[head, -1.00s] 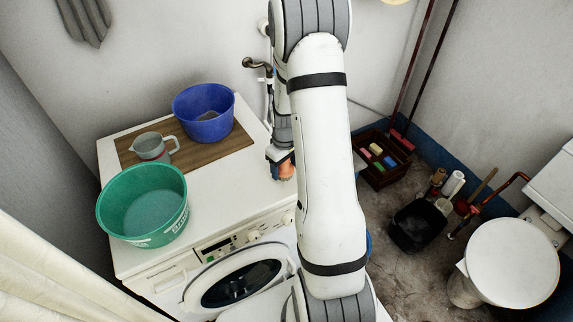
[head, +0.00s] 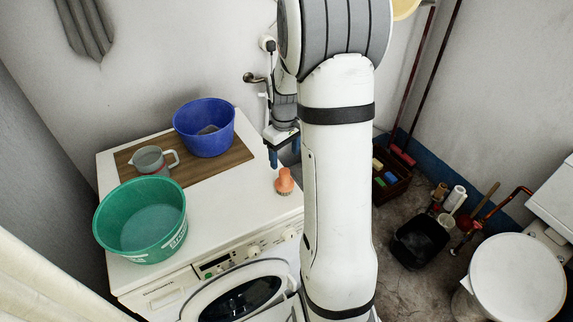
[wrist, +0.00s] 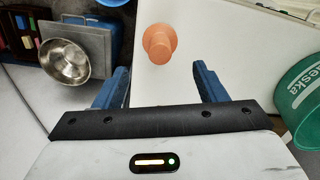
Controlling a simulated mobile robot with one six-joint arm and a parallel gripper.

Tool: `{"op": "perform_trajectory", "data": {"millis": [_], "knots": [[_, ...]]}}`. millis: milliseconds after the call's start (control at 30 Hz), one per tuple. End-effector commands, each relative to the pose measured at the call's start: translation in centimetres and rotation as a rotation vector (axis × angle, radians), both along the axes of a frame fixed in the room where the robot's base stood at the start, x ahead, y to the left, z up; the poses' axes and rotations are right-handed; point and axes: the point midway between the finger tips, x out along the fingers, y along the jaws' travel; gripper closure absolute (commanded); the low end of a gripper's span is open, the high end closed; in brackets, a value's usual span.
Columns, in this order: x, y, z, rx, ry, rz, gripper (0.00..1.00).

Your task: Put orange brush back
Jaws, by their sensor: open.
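The orange brush (head: 284,182) stands on the white top of the washing machine (head: 232,205), near its right front edge. In the wrist view the orange brush (wrist: 159,43) shows beyond the fingertips, between their lines and apart from them. My gripper (head: 283,151) is above the machine top, behind the brush in the head view. Its two blue fingers are spread wide with nothing between them, as the wrist view (wrist: 160,78) also shows. My arm hides part of the machine's right side.
A green basin (head: 141,222), a grey jug (head: 150,160) and a blue basin (head: 205,128) stand on the machine, the latter two on a wooden board (head: 237,155). A metal bowl (wrist: 65,62) shows in the wrist view. A crate (head: 391,180) stands on the floor.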

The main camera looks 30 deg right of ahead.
Motion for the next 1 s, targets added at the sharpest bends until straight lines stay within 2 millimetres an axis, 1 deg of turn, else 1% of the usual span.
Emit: {"op": "perform_trajectory", "data": {"millis": [133,267,367,400,467,500,567,600,700,800,933,1000], "knots": [[-0.3,0.5,1.5,-0.003,-0.010,-0.006,0.35],[-1.8,2.6,4.4,-0.012,-0.045,-0.033,0.35],[-3.9,5.0,7.4,-0.017,-0.086,-0.069,0.35],[-5.0,6.0,8.5,-0.019,-0.103,-0.085,0.35],[-6.6,7.4,9.9,-0.018,-0.129,-0.111,0.35],[-7.7,8.2,10.8,-0.016,-0.146,-0.127,0.35],[-9.5,9.5,11.9,-0.012,-0.171,-0.152,0.35],[-10.8,10.2,12.5,-0.008,-0.188,-0.168,0.35],[-13.7,11.8,13.7,0.004,-0.229,-0.207,0.35],[-16.3,13.0,14.3,0.018,-0.260,-0.241,0.35],[-18.5,13.9,14.6,0.034,-0.287,-0.272,0.35],[-19.2,13.6,14.6,0.038,-0.295,-0.282,0.35]]}}
